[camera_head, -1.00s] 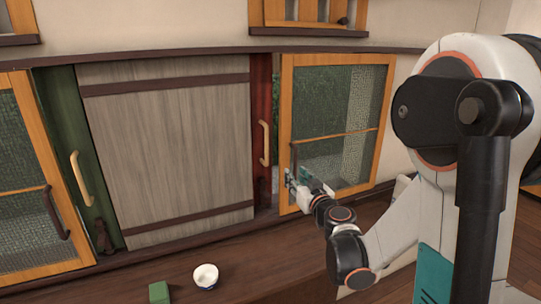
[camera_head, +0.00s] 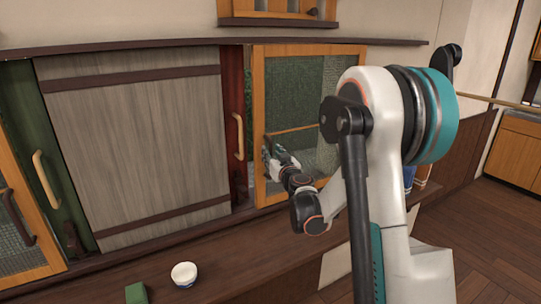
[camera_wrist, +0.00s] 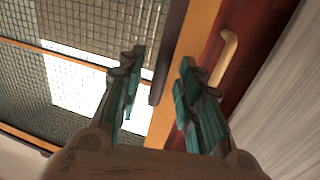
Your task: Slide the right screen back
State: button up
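The right screen is an orange wooden frame with a mesh-like pane (camera_head: 340,95), standing just right of a red panel (camera_head: 233,120). A narrow green gap shows between them. The screen's dark upright handle (camera_wrist: 172,45) is on its left stile. My gripper (camera_head: 268,148) is at that stile, close to the handle. In the wrist view my gripper (camera_wrist: 160,62) has its teal fingers apart, with the handle and the orange stile between and beyond them. I cannot tell whether a finger touches the handle. My arm covers the screen's right part in the head view.
A grey wooden panel (camera_head: 135,140) and a green panel (camera_head: 30,120) stand left, beside another orange-framed screen (camera_head: 40,270). A white bowl (camera_head: 184,274) and a green block (camera_head: 136,293) sit on the dark ledge (camera_head: 240,270). Open floor (camera_head: 490,250) lies to the right.

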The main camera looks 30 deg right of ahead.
jog(key=shift+w+d, duration=0.15)
jog(key=shift+w, duration=0.95)
grip_shut()
jog(key=w+d+p, duration=0.1)
jog(key=d+p, duration=0.1)
jog(key=d, duration=4.1)
jog(key=shift+w+d, duration=0.15)
jog(key=shift+d, duration=0.2)
grip_release()
